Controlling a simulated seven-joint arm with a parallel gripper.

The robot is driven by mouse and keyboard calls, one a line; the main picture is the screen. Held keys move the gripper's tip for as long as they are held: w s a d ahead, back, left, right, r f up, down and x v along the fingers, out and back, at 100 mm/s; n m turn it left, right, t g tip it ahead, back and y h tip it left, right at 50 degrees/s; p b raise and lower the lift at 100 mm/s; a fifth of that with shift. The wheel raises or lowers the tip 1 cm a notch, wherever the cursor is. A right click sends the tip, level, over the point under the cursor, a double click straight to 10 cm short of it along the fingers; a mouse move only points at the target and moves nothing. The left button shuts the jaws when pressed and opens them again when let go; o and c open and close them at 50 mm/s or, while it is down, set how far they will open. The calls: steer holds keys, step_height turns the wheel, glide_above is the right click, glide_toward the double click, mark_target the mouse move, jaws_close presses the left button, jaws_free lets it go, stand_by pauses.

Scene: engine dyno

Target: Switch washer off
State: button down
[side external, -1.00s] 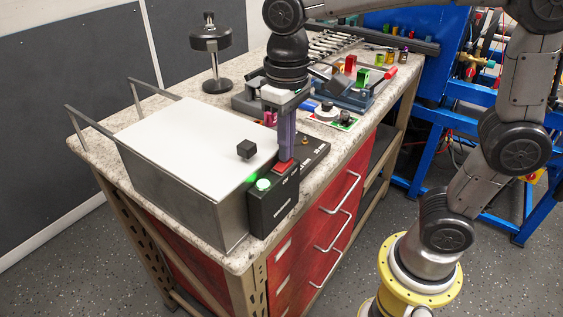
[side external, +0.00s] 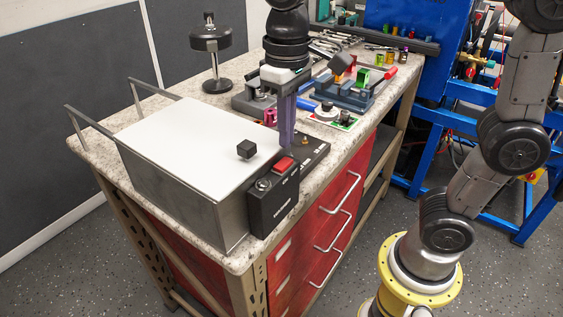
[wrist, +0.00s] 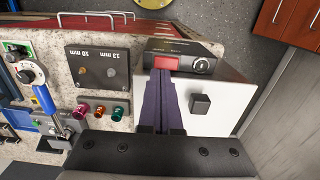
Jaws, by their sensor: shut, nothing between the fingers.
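The washer is a metal box with a white lid (side external: 195,140) and a black knob (side external: 246,149). Its black control box (side external: 272,205) is on the right front side, with a red rocker switch (side external: 284,165) and a round indicator lamp (side external: 263,184). The lamp looks grey and unlit. My gripper (side external: 287,145) is shut and empty, just behind and above the switch, apparently apart from it. In the wrist view, the purple fingers (wrist: 164,80) point toward the red switch (wrist: 167,63), and the lamp (wrist: 204,65) also looks dark.
A black plate with posts (side external: 312,150) lies just behind the control box. A blue vise (side external: 345,95) and a small dial board (side external: 328,115) stand farther back. A black weighted stand (side external: 212,50) is at the back left. Space above the lid is clear.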

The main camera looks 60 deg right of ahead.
mark_target(287, 159)
steer(key=shift+r, duration=1.7)
steer(key=s+d+r+m+t, duration=0.1)
steer(key=s+d+r, duration=0.1)
steer(key=s+d, duration=0.2)
steer(key=s+d+f+n+t, duration=0.1)
steer(key=s+d+f+t, duration=0.3)
steer(key=s+f, duration=0.4)
step_height(287, 159, down, 2)
steer(key=shift+f+t, duration=0.2)
steer(key=shift+t, duration=0.1)
steer(key=shift+d, duration=0.1)
